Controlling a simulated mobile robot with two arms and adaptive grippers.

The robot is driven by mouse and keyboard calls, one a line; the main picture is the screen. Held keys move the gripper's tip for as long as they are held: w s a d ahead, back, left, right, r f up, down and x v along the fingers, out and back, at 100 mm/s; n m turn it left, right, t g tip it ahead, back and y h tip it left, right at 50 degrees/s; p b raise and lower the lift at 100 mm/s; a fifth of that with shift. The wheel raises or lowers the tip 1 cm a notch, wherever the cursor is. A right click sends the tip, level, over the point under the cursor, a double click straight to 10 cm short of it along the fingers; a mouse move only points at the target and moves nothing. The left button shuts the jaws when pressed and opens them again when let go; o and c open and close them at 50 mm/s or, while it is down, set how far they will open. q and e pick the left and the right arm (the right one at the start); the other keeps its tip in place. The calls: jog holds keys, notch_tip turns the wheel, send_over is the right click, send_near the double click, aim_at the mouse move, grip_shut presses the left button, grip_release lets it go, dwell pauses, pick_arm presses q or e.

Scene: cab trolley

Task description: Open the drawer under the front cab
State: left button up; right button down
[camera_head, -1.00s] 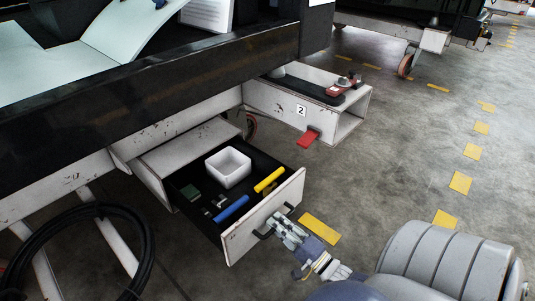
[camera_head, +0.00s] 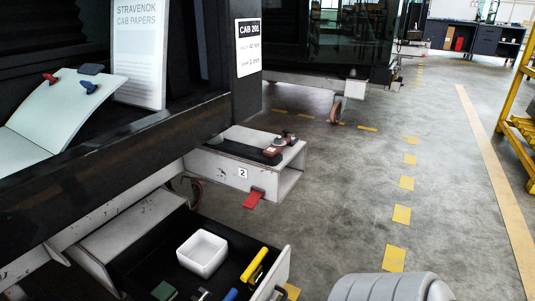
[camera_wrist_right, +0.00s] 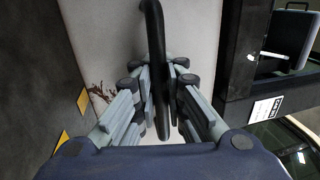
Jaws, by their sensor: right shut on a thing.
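The drawer (camera_head: 279,270) under the front cab stands pulled out in the head view, its inside showing and its lower part cut off by the bottom edge. In the right wrist view my right gripper (camera_wrist_right: 158,88) has its fingers closed around the dark bar handle (camera_wrist_right: 152,22) on the pale, scratched drawer front (camera_wrist_right: 110,35). In the drawer lie a white square bin (camera_head: 203,253), a yellow cylinder (camera_head: 254,264), a blue one (camera_head: 231,295) and a green block (camera_head: 164,291). My left gripper is in neither view.
A white trolley end labelled 2 (camera_head: 243,173) with a red pedal (camera_head: 254,198) stands beyond the drawer. A dark cab with papers rises at the left. A yellow rack (camera_head: 522,125) stands far right.

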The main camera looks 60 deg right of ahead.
jog(key=shift+s+f, duration=0.15)
jog(key=c, duration=1.7)
grip_release()
jog(key=shift+o, duration=0.2)
jog(key=a+v, duration=0.1)
jog(key=v, duration=1.1)
jog(key=shift+d, duration=0.45)
